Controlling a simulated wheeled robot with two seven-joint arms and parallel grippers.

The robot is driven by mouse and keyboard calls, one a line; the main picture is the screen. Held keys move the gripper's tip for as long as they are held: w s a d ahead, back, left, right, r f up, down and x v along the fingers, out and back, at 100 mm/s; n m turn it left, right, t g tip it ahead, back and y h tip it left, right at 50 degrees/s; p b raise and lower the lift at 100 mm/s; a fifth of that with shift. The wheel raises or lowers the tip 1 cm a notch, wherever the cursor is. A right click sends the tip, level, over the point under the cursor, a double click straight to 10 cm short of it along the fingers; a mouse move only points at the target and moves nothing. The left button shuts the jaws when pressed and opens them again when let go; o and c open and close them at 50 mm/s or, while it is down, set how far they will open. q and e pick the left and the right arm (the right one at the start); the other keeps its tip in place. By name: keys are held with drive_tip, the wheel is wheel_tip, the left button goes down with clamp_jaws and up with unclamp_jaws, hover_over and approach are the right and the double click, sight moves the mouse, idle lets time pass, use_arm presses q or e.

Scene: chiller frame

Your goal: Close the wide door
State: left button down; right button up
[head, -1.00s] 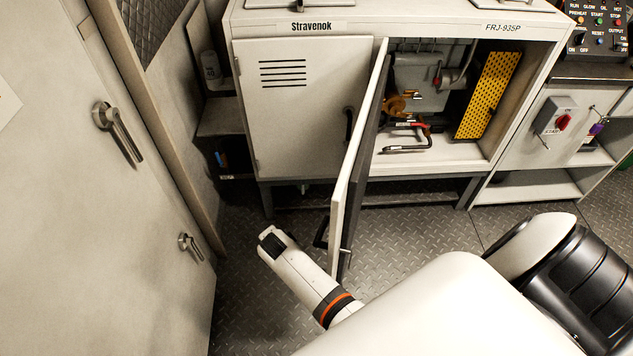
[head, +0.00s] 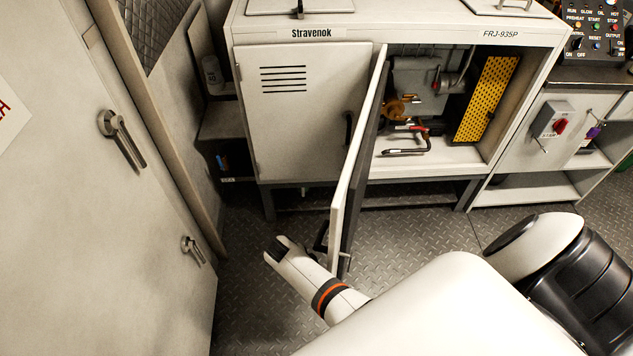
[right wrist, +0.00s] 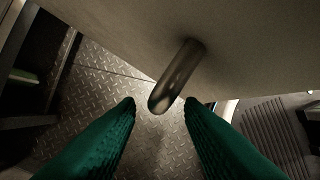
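The open cabinet door (head: 351,165) stands swung out from the middle of the white cabinet, nearly edge-on in the head view. Its dark handle (head: 321,236) is on its left face near the free edge. A metal handle (right wrist: 180,75) on a pale panel reaches into the space between the fingertips; contact cannot be told. My left gripper is out of view.
The closed, vented left door (head: 300,120) is beside the opening. The compartment holds pipes and a yellow perforated panel (head: 487,98). The diamond-plate floor (head: 250,305) is clear left of my wrist.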

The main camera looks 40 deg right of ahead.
drive_tip(key=shift+b+x, duration=0.95)
drive_tip(key=shift+x, duration=0.85)
clamp_jaws()
